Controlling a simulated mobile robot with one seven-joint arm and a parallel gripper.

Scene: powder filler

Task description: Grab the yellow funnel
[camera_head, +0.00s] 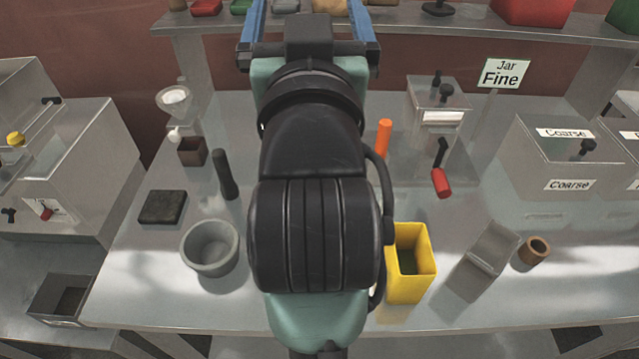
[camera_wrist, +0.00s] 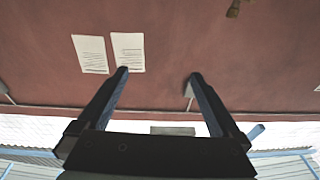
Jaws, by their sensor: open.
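A yellow square, hollow piece (camera_head: 427,270) stands on the table's front part, right of my arm in the head view; its top is open and I take it for the yellow funnel. It is not visible in the wrist view. My gripper (camera_head: 308,14) is at the top of the head view, by the back shelf and far from the yellow piece. Its two blue fingers are spread with nothing between them. In the wrist view my gripper (camera_wrist: 158,74) faces the red-brown wall with two paper sheets.
A grey bowl (camera_head: 211,250), dark pestle-like rod (camera_head: 226,176) and black block (camera_head: 162,207) lie left of my arm. A grey scoop-like tray (camera_head: 484,258) and small brown cup (camera_head: 534,251) are right of the yellow piece. An orange rod (camera_head: 384,138) stands behind it.

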